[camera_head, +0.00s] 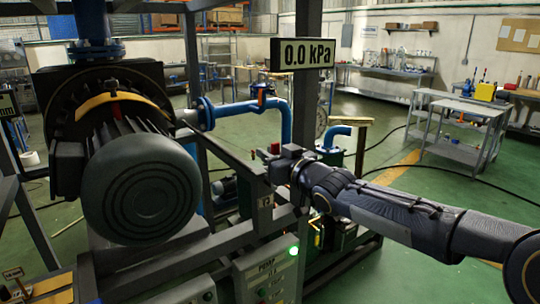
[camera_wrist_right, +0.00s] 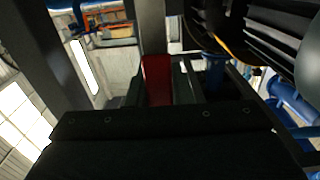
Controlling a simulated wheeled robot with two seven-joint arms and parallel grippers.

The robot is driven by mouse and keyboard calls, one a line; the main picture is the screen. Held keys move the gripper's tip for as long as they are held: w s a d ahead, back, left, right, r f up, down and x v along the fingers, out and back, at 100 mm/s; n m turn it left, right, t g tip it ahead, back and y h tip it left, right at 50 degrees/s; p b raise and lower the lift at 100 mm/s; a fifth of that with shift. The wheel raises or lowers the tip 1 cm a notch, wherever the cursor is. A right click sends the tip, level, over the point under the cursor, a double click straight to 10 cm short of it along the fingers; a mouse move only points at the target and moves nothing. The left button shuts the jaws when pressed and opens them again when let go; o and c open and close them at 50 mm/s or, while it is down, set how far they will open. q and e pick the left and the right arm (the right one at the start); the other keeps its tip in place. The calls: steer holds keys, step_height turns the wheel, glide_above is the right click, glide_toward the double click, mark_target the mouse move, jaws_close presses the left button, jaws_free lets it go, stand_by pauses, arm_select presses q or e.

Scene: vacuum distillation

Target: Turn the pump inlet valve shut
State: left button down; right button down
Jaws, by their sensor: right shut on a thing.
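My right gripper (camera_head: 272,157) reaches in from the right in the head view, beside the grey frame post. In the right wrist view its fingers (camera_wrist_right: 158,88) are shut on a red handle (camera_wrist_right: 157,78), which stands between them. A small red piece of this handle (camera_head: 274,147) shows at the fingertips in the head view. I take it for the pump inlet valve's handle; the valve body is hidden, and its turn angle cannot be told. My left gripper is not in view.
A large dark motor (camera_head: 140,185) fills the left. A blue pipe (camera_head: 240,108) with an orange-red valve (camera_head: 262,90) runs behind the frame. A control box (camera_head: 268,275) has a lit green lamp. Open floor lies behind.

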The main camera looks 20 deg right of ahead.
steer(key=shift+a+f, duration=0.15)
stand_by(0.4)
steer(key=c, duration=1.3)
jaws_free()
steer(key=shift+s, duration=0.15)
steer(key=p+v, duration=0.2)
steer(key=v, duration=0.5)
steer(key=shift+s+p, duration=0.3)
steer(key=shift+p, duration=0.05)
steer(key=shift+d, duration=0.2)
